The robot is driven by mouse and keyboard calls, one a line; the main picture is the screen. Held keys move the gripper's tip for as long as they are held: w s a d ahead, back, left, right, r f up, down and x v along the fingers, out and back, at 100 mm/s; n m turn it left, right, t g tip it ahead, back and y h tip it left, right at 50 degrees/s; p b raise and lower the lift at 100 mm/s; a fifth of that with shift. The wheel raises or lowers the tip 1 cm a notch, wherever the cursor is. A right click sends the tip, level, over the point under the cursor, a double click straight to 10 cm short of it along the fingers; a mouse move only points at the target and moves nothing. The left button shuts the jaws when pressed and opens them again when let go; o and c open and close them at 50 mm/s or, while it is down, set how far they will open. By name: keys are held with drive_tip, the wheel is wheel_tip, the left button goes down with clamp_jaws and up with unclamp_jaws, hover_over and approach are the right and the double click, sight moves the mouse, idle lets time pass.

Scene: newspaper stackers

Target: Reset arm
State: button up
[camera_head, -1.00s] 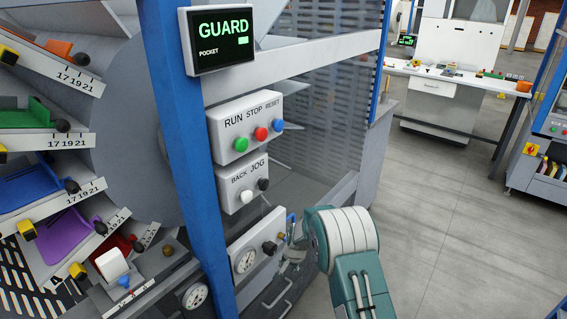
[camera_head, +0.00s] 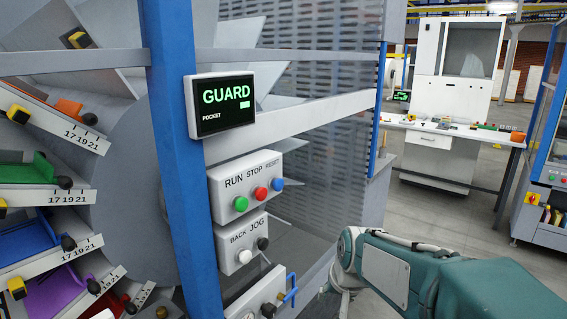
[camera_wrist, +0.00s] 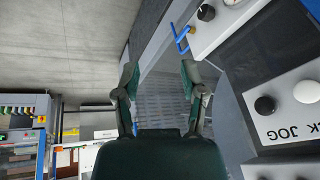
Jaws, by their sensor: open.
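My gripper (camera_wrist: 160,80) shows in the wrist view with its two fingers apart and nothing between them. In the head view my arm reaches in from the lower right, and its end is low in front of the machine's side, where the fingers are hard to make out. The run/stop/reset box (camera_head: 246,187), with green, red and blue buttons, is up and left of the arm. Below it is the back/jog box (camera_head: 241,243), which also shows at the right of the wrist view (camera_wrist: 286,117). My gripper touches none of these.
A blue post (camera_head: 184,150) carries a GUARD display (camera_head: 222,104). A blue-handled valve (camera_head: 290,289) and gauge panel sit low, near my arm's end. Numbered pockets (camera_head: 60,205) line the left. Clear floor (camera_head: 405,215) lies right, before a white bench (camera_head: 455,138).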

drive_tip(key=s+d+r+n, duration=0.1)
drive_tip(key=s+d+r, duration=0.1)
drive_tip(key=s, duration=0.8)
drive_tip(key=s+d+r+n+t+h, duration=0.1)
drive_tip(key=s+d+r, duration=0.1)
drive_tip(key=s, duration=0.8)
drive_tip(key=shift+s+d, duration=0.35)
drive_tip(key=shift+d, duration=0.1)
drive_tip(key=shift+r, duration=0.1)
